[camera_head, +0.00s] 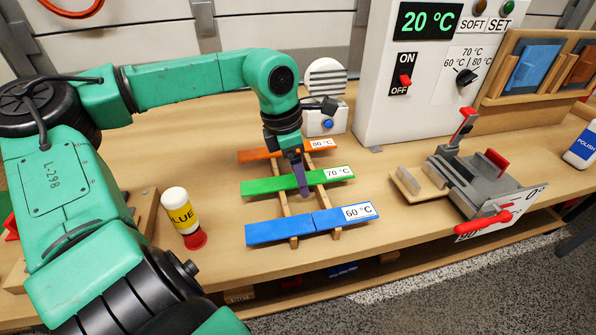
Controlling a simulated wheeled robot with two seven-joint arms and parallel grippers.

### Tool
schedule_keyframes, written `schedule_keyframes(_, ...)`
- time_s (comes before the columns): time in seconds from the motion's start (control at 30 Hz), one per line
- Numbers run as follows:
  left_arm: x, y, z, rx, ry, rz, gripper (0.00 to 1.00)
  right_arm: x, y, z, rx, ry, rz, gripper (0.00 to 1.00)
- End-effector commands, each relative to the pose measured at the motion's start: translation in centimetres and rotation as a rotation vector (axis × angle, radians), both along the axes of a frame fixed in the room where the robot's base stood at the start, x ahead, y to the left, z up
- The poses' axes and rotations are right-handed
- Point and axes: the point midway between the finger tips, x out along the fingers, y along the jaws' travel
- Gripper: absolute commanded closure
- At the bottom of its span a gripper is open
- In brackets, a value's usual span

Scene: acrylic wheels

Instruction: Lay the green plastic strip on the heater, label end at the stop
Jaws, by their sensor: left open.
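The green plastic strip (262,186) lies on a wooden rack (294,242), between an orange strip and a blue strip. Its white label at the right end reads 70 °C. My left gripper (301,188) is open and points down at the middle of the green strip, hiding a small part of it. I cannot tell whether its fingers touch the strip. The white control box (380,110) shows 20 °C, and its switch is marked ON and OFF. I cannot make out a separate heater bed or its stop. My right gripper is not in view.
The orange strip (257,154) lies behind and the blue strip (290,228) in front. A glue bottle (180,212) stands to the left. A louvred white unit (325,85) is behind the rack.

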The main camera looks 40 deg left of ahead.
Motion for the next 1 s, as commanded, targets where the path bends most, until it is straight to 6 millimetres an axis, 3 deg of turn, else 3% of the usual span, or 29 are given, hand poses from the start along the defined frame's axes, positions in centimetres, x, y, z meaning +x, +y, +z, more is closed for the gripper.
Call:
schedule_keyframes(0.2, 0.0, 0.0, -0.1, 0.000, 0.000, 0.000, 0.20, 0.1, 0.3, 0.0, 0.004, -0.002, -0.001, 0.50)
schedule_keyframes(0.23, 0.0, 0.0, -0.1, 0.000, 0.000, 0.000, 0.24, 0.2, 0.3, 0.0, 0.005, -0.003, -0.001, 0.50)
schedule_keyframes(0.43, 0.0, 0.0, 0.0, 0.000, 0.000, 0.000, 1.00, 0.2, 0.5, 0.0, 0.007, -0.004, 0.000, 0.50)
schedule_keyframes(0.57, 0.0, 0.0, 0.1, -0.001, -0.001, 0.000, 1.00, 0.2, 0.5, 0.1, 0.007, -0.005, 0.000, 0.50)
schedule_keyframes(1.0, 0.0, 0.0, 3.6, 0.001, -0.001, 0.000, 1.00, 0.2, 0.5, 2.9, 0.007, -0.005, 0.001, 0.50)
